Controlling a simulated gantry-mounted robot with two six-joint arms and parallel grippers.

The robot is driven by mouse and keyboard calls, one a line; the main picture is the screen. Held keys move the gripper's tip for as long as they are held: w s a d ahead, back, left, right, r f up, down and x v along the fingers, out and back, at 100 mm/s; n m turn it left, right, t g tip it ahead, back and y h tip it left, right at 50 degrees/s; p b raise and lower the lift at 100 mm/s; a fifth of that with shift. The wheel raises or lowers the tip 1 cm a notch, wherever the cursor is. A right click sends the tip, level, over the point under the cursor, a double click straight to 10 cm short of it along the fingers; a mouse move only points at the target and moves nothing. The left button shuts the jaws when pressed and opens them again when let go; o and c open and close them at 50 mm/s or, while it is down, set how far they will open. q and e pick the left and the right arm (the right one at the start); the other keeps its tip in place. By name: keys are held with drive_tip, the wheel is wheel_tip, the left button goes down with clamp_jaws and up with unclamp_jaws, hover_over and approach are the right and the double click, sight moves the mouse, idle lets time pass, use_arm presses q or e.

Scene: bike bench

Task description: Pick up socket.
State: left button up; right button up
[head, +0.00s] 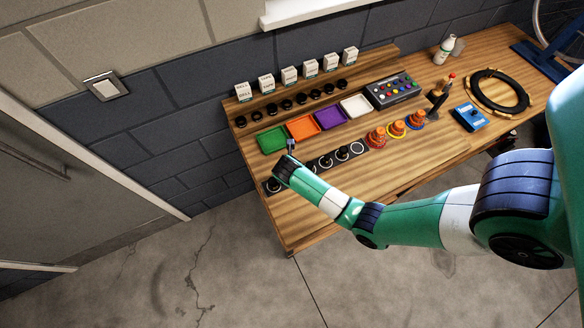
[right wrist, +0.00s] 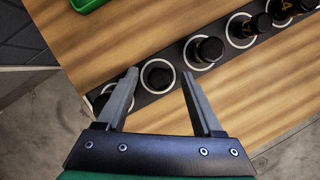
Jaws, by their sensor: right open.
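A row of black sockets stands on a dark strip with white rings, running along the bench's front; in the head view one socket (head: 342,153) shows right of my right arm and another (head: 274,185) at the strip's left end. My right gripper (right wrist: 160,73) is open. In the right wrist view a black socket (right wrist: 158,76) in its white ring lies between the fingertips in the picture; contact cannot be told. Another socket (right wrist: 206,50) stands just right of the right finger. The left finger partly covers the strip's left end. My left gripper is not in view.
Green (head: 271,140), orange (head: 302,127), purple (head: 331,116) and white (head: 356,106) trays lie behind the strip. Several small black parts (head: 286,105) and white boxes (head: 289,75) line the back. Bare wood (head: 330,205) lies in front.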

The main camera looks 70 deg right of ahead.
drive_tip(key=shift+w+d+f, duration=0.1)
drive_tip(key=shift+d+f, duration=0.05)
drive_tip(key=shift+f, duration=0.35)
clamp_jaws()
drive_tip(key=shift+r, duration=0.15)
drive_tip(key=shift+r, duration=0.25)
wheel_tip(320, 180, up, 3)
drive_tip(key=shift+p, duration=0.75)
drive_tip(key=s+a+r+p, duration=0.3)
drive_tip(key=s+a+r, duration=0.5)
drive_tip(key=s, duration=0.3)
drive_tip(key=shift+s+r+p, duration=0.2)
drive_tip(key=shift+r+p, duration=0.15)
drive_tip(key=shift+r, duration=0.35)
